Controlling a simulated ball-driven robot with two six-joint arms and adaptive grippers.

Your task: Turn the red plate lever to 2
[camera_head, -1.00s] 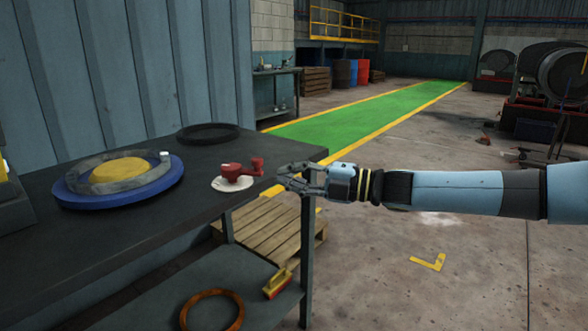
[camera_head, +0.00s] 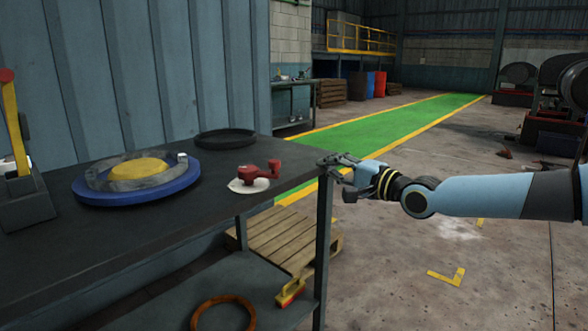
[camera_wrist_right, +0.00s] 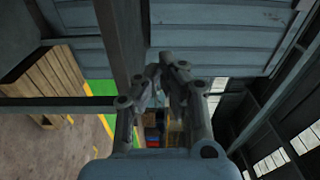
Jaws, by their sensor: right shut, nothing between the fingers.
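The red plate lever (camera_head: 258,174) sits on a round white plate (camera_head: 248,187) near the right end of the dark workbench. Its arm points right, with a raised red knob at the end. Any numbers on the plate are too small to read. My right gripper (camera_head: 328,161) is at the bench's right corner, to the right of the lever and apart from it. In the right wrist view the fingers (camera_wrist_right: 163,75) are close together with nothing between them. The lever does not show in that view. My left gripper is in neither view.
On the bench (camera_head: 130,228) are a blue disc (camera_head: 88,195) with a grey ring and yellow centre, a black ring (camera_head: 225,138), and a yellow lever (camera_head: 14,125) at far left. An orange ring (camera_head: 222,300) and a brush (camera_head: 290,292) lie on the lower shelf.

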